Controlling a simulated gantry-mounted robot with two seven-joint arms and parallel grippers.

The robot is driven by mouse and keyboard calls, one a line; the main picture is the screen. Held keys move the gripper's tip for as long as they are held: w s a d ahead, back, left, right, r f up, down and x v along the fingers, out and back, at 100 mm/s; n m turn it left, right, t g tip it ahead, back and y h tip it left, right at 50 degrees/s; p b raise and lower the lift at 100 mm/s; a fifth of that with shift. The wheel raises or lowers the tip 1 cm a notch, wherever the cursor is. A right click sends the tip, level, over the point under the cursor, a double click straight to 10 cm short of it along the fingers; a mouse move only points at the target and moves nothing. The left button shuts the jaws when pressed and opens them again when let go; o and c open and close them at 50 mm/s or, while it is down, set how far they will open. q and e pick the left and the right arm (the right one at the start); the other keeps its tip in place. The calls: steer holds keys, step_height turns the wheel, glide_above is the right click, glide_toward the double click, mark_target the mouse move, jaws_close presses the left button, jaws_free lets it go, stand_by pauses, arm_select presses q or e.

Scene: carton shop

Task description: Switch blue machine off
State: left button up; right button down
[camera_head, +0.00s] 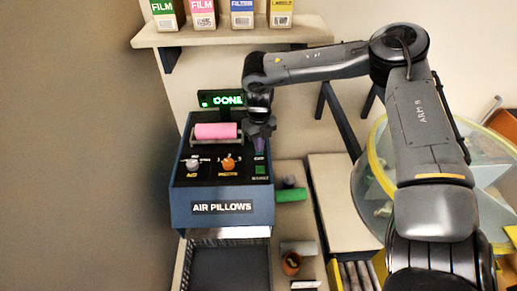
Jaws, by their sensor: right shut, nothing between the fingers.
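The blue machine (222,207), labelled AIR PILLOWS, stands at the left of centre in the head view. Its display (222,99) reads DONE in green. A pink roll (215,131) lies across its top. A grey knob (192,164) and an orange knob (229,163) sit on the black panel. Small green-marked controls (260,170) are at the panel's right edge. My right gripper (259,146) is shut and empty, pointing down over the right side of the panel, just above these controls. It hides part of that edge; I cannot tell whether it touches. My left gripper is out of view.
A shelf (235,37) with several cartons is above the machine. A dark crate (230,267) stands below its front. Right of it are a green roll (291,195) and a bench (341,205). A yellow-rimmed clear drum (372,160) stands behind my right arm.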

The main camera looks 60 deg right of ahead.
steer(key=shift+f+b, duration=0.3)
steer(key=shift+f, duration=0.1)
